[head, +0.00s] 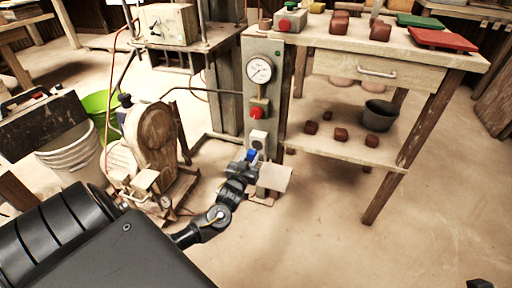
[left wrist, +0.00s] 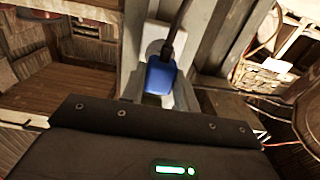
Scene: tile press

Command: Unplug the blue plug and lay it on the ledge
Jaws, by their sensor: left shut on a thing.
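The blue plug (head: 251,155) is at the front of the grey post, by the lower edge of the white socket (head: 258,139). My left gripper (head: 246,162) is shut on the plug. In the left wrist view the blue plug (left wrist: 160,77) lies in front of the white socket plate (left wrist: 153,40), with a dark cable running up from it. I cannot tell whether its prongs are still in the socket. The pale ledge (head: 275,178) juts from the post just below and right of the gripper, and its top is bare. A dark tip at the bottom right edge may be my right gripper (head: 480,284).
The post (head: 262,100) carries a gauge (head: 260,70) and a red knob (head: 256,112). A workbench (head: 400,62) with a lower shelf holding a dark pot (head: 378,115) stands right. A wooden-wheeled machine (head: 157,140) and white bucket (head: 70,150) stand left. Floor at right is clear.

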